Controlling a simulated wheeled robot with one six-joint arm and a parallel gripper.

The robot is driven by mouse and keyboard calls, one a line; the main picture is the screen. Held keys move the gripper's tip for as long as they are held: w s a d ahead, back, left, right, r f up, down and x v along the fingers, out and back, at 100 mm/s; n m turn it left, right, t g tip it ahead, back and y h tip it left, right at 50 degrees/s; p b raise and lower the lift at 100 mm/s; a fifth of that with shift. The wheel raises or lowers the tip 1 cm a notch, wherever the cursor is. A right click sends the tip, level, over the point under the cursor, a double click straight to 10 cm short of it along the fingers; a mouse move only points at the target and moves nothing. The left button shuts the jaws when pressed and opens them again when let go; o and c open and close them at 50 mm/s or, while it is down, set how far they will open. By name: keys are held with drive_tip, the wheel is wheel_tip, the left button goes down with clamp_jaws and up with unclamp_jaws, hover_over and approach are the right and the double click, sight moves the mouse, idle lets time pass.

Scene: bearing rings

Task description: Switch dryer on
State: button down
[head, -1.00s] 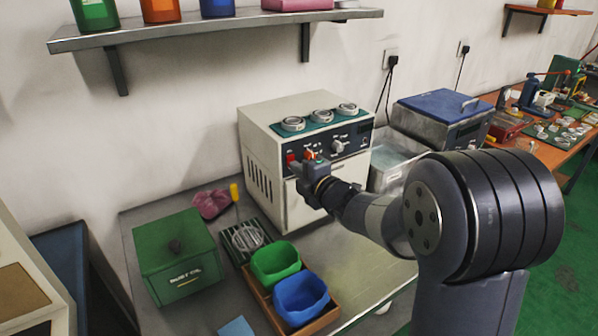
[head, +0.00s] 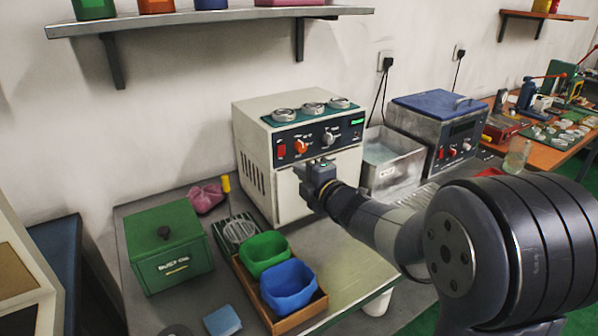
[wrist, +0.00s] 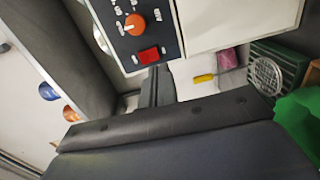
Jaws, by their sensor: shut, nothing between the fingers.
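The dryer is a cream box (head: 252,165) on the metal bench, with a dark control panel on its upper front. The panel carries a red rocker switch (head: 281,151), an orange knob (head: 300,146), a pale knob and a small green-lit display (head: 357,122). In the wrist view the red switch (wrist: 149,54) and orange knob (wrist: 135,24) show clearly near the top. My gripper (head: 308,167) is shut and empty, just below the panel, in front of the dryer's door. It appears apart from the switch. In the wrist view its fingers (wrist: 153,88) show below the switch.
Bearing rings (head: 312,108) lie on a green mat on top of the dryer. A green lidded box (head: 170,250), a wooden tray (head: 308,313) with green and blue bins, and a yellow-handled basket stand left of my arm. A blue-lidded machine (head: 440,120) stands right.

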drive_tip(key=f+v, duration=0.1)
drive_tip(key=v, duration=0.7)
drive_tip(key=shift+f+b, duration=0.35)
drive_tip(key=shift+b, duration=0.05)
drive_tip(key=shift+a, duration=0.2)
